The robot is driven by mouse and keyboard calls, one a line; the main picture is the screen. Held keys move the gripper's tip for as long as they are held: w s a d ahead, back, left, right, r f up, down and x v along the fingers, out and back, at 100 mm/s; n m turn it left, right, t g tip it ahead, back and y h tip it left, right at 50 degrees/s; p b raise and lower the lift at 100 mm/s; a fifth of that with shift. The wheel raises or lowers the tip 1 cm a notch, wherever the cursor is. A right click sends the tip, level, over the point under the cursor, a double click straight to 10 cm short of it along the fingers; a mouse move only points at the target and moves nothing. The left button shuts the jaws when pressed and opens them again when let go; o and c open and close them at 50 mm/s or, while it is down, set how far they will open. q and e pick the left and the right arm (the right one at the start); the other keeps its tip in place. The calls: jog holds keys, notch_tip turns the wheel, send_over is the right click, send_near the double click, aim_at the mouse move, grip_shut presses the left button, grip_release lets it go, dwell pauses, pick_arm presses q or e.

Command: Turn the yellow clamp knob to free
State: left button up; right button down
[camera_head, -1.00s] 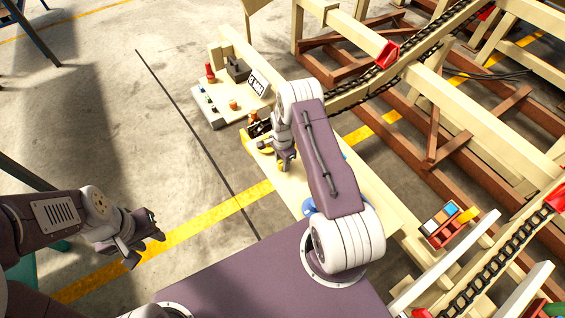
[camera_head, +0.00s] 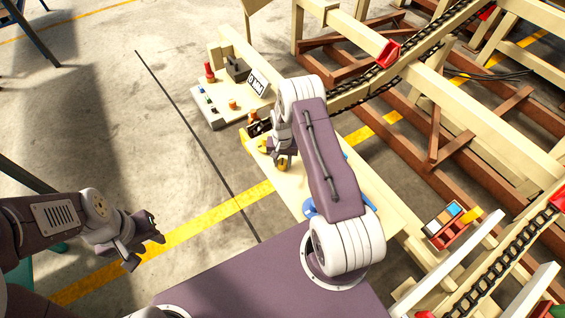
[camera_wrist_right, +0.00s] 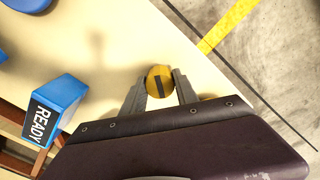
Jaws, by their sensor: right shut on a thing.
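The yellow clamp knob (camera_wrist_right: 160,82) is round with a dark bar mark across its top. In the right wrist view it sits between the two grey fingers of my right gripper (camera_wrist_right: 161,90), which is shut on it. The mark runs nearly along the finger direction, slightly tilted. In the head view my right gripper (camera_head: 283,163) points down at the cream table, and my own arm hides much of the knob. My left gripper (camera_head: 148,246) is open and empty over the concrete floor at the lower left.
A blue block labelled READY (camera_wrist_right: 55,108) stands on the cream table (camera_wrist_right: 105,45), left of the gripper. A red tray of coloured blocks (camera_head: 448,228) is at the right, near the chain conveyor (camera_head: 500,270).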

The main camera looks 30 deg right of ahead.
aim_at(282, 161)
jog(key=n, duration=0.3)
jog(key=shift+n, duration=0.4)
jog(key=shift+n+b, duration=0.3)
jog(key=shift+n, duration=1.5)
jog(key=c, duration=0.9)
grip_release()
jog(key=shift+c, duration=0.2)
jog(key=shift+r, duration=0.1)
notch_tip(282, 161, up, 9)
jog(key=shift+f, duration=0.1)
